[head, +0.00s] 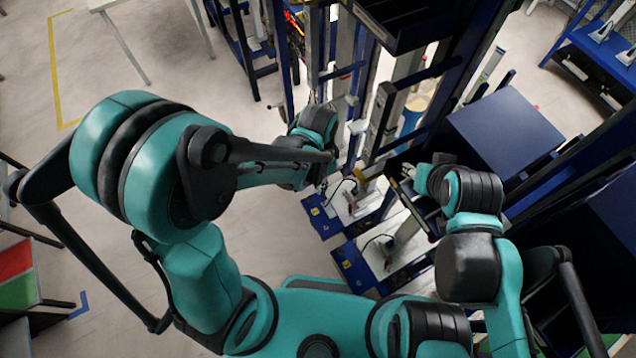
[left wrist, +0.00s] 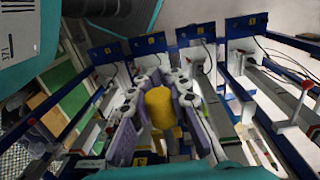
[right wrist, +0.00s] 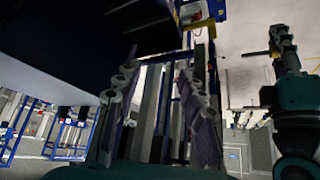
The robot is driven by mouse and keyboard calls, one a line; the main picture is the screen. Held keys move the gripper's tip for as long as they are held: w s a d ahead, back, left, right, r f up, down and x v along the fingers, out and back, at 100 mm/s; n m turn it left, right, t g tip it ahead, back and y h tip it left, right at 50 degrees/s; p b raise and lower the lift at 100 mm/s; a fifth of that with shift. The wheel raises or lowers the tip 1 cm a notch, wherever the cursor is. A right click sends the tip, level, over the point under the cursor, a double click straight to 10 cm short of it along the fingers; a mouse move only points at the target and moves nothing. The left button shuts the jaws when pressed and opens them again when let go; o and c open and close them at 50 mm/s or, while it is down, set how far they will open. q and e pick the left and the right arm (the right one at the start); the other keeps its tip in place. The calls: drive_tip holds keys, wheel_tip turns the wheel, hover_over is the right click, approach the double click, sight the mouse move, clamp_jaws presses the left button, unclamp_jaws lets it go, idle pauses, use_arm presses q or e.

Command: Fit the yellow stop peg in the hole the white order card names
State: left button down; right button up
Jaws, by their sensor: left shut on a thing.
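The yellow stop peg (left wrist: 160,108) shows in the left wrist view as a rounded yellow body. My left gripper (left wrist: 159,84) is shut on it, with one pale padded finger on each side. The peg's lower part is hidden between the fingers. In the head view the left hand hangs near the blue and metal frames at the centre, and the peg cannot be made out there. My right gripper (right wrist: 158,78) is open and empty, its fingers well apart; it also shows in the head view (head: 408,174) beside the frames. I cannot make out the white order card or the hole.
Blue frames with metal uprights stand close around both hands. Several blue-ended bases (head: 354,262) with cables lie below. A dark blue box (head: 505,130) stands right of the right hand. A blue bench (head: 600,55) is at the upper right. The floor at the left (head: 60,110) is mostly clear.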

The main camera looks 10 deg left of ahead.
sight(339, 169)
use_arm(q)
drive_tip(key=shift+w+d+b, duration=0.25)
drive_tip(key=shift+w+d, duration=0.65)
drive_tip(key=shift+d, duration=0.3)
drive_tip(key=shift+w+d+b, duration=0.2)
drive_tip(key=shift+w+d, duration=0.65)
drive_tip(key=shift+d, duration=0.35)
drive_tip(key=shift+b, duration=0.6)
drive_tip(key=shift+w+d+b, duration=0.25)
drive_tip(key=shift+w+d, duration=0.2)
drive_tip(key=shift+d, duration=0.2)
drive_tip(key=shift+w+d+b, duration=0.2)
drive_tip(key=shift+w+d, duration=0.25)
drive_tip(key=shift+d, duration=0.15)
